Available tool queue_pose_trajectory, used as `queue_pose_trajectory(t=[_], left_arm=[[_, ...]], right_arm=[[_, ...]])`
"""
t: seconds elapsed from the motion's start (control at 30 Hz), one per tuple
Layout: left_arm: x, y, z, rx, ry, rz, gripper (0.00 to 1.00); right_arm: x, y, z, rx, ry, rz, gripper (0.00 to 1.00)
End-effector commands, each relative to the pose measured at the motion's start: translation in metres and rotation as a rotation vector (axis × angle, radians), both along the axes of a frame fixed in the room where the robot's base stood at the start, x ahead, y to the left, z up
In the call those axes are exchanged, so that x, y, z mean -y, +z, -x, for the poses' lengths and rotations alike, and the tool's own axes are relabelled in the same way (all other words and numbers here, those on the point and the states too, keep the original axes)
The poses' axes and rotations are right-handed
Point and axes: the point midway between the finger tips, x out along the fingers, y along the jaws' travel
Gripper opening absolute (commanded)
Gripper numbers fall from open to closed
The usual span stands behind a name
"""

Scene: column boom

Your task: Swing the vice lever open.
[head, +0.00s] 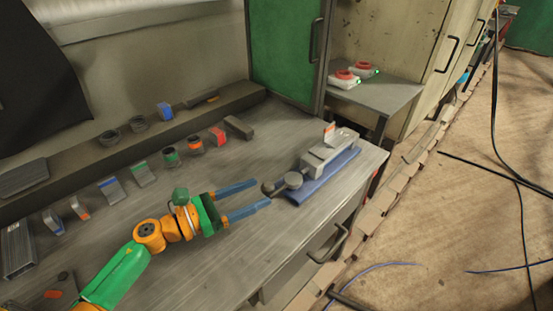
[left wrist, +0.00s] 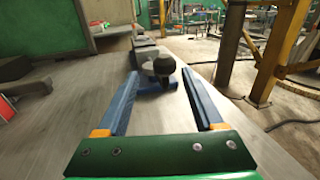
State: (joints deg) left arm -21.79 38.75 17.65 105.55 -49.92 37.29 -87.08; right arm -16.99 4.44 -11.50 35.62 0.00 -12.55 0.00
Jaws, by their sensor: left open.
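The vice (head: 328,150) is a grey block on a blue base (head: 325,180) near the right end of the workbench. A round grey pivot (head: 292,180) is at its near-left end, with a short lever ending in a dark ball knob (head: 267,188). My left gripper (head: 262,194) is open, its blue fingers pointing at the knob. In the left wrist view the knob (left wrist: 164,64) appears between the fingertips (left wrist: 159,75), and the blue base shows behind it. I cannot tell whether a finger touches the knob. My right gripper is in neither view.
A side table (head: 385,97) with red-and-white devices and a green cabinet door (head: 288,50) stand beyond.

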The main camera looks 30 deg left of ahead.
Motion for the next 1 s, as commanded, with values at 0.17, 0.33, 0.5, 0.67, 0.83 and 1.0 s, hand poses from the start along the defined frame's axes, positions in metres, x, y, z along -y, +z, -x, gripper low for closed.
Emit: queue_pose_trajectory(t=[0.17, 0.33, 0.5, 0.67, 0.83, 1.0], left_arm=[[0.006, 0.002, -0.007, 0.011, -0.008, -0.012, 0.69], [0.023, 0.004, -0.033, 0.012, -0.007, -0.010, 0.69], [0.036, 0.002, -0.052, 0.010, -0.005, -0.010, 0.69], [0.041, 0.000, -0.058, 0.007, -0.007, -0.011, 0.69], [0.041, -0.001, -0.058, 0.007, -0.007, -0.011, 0.69], [0.041, 0.000, -0.058, 0.007, -0.007, -0.011, 0.25]], right_arm=[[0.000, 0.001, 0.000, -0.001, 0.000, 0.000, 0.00], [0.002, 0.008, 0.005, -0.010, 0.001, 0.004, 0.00], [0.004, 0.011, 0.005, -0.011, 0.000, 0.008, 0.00], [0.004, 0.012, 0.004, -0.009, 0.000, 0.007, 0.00], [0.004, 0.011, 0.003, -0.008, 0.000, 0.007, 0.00], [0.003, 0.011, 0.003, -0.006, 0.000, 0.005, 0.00]])
